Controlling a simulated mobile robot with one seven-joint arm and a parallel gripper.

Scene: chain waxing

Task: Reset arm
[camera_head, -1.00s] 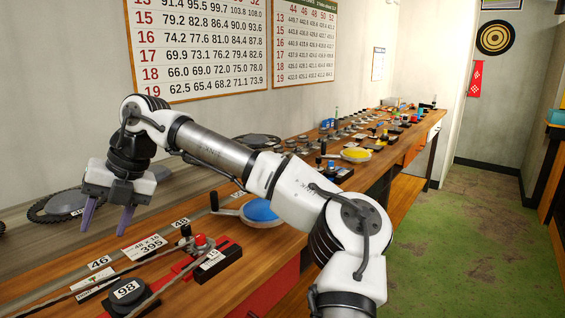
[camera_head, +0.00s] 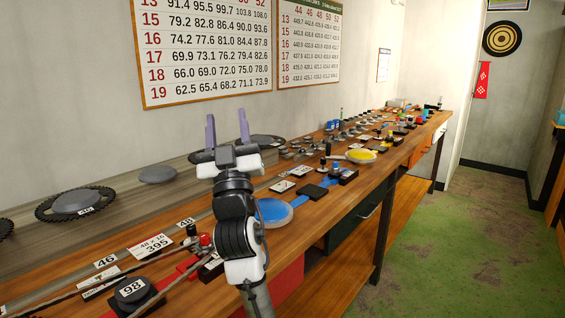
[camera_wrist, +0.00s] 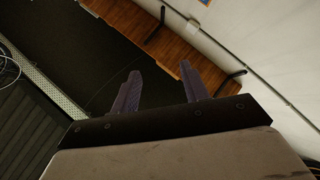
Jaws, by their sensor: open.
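My gripper (camera_head: 227,132) points upward above the workbench in the head view, with its two purple fingers spread apart and nothing between them. In the wrist view, my gripper (camera_wrist: 158,90) also shows open and empty, with a dark area and wooden surfaces beyond it. My arm is folded upright in front of the bench and hides part of it.
The wooden workbench (camera_head: 345,205) runs along the wall. The green floor (camera_head: 440,250) at right is clear.

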